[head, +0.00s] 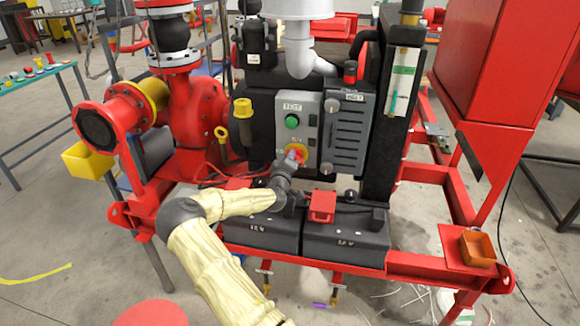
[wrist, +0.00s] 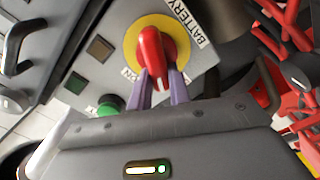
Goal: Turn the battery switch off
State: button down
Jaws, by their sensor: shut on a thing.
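The battery switch (wrist: 151,52) is a red knob on a round yellow plate (wrist: 131,42), with a "BATTERY" label beside it in the wrist view. In the head view the switch's yellow plate (head: 296,151) shows low on the grey control panel, partly hidden by my gripper. My gripper (wrist: 161,82) is shut on the red knob, with its purple-grey fingers on either side of the knob's lower part. In the head view my gripper (head: 290,162) reaches the switch from below. The switch's position lettering is only partly readable.
A green button (head: 292,121) sits above the switch; it also shows in the wrist view (wrist: 110,103). A grey louvred box (head: 347,135) stands to the right. Black batteries (head: 345,238) and a red block (head: 322,206) lie below. Red pump pipework (head: 190,115) stands at left.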

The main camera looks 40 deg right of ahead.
jog(key=shift+w+a+f+n+b, duration=0.1)
jog(key=shift+f+n+b, duration=0.15)
jog(key=shift+n+b, duration=1.05)
jog(key=shift+w+a+f+n+b, duration=0.15)
jog(key=shift+n+b, duration=0.6)
jog(key=shift+n, duration=1.05)
jog(key=shift+s+d, duration=0.1)
jog(key=c, duration=1.3)
grip_release()
jog(key=shift+f, duration=0.1)
jog(key=b+v, duration=0.1)
jog(key=v, duration=1.6)
jog(key=shift+s, duration=0.25)
